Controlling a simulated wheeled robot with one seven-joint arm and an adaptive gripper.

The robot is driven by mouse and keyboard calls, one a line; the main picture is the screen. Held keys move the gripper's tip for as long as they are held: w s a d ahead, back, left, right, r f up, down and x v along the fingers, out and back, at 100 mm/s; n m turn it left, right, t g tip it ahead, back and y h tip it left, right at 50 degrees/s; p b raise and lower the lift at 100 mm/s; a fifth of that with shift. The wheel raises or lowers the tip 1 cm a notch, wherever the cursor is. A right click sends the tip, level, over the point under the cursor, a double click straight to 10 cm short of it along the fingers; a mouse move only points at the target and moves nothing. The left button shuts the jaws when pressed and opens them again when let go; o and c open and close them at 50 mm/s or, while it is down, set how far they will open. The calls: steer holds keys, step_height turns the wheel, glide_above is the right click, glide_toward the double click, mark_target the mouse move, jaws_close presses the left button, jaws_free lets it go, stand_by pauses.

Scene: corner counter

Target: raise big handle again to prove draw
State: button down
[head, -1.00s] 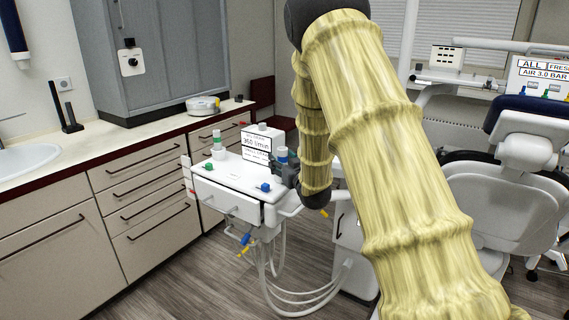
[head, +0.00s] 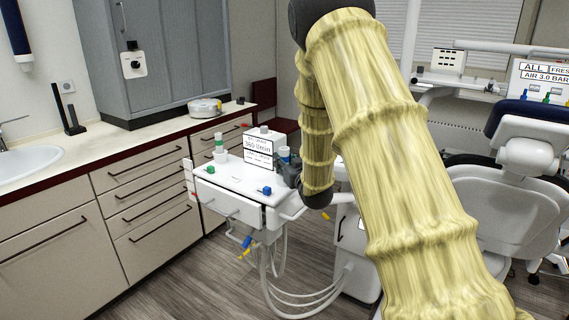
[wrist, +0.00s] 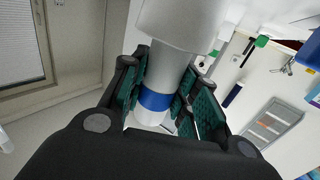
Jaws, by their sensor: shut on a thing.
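A pale grey and white upright cylinder with a blue band (wrist: 155,98), which looks like the big handle, stands between my fingers in the wrist view. My gripper (wrist: 163,100) is shut on it, with green ribbed pads against its sides. In the head view, a small white and blue piece (head: 284,154) shows at the right of the white cart top (head: 236,178), beside my dark gripper (head: 293,174). My arm hides most of the gripper and the grip there. A white sign reading 360 l/min (head: 258,147) stands behind on the cart.
Hoses (head: 280,285) hang below. A drawer counter (head: 140,195) is left, a dental chair (head: 505,190) right. Grey floor shows in front.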

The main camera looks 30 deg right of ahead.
steer(key=shift+r+p, duration=0.7)
steer(key=shift+r, duration=0.7)
steer(key=shift+f, duration=0.3)
stand_by(1.4)
steer(key=shift+f+b, duration=1.2)
steer(key=shift+f, duration=0.4)
steer(key=c, duration=1)
jaws_free()
steer(key=shift+f, duration=0.1)
steer(key=shift+s, duration=0.1)
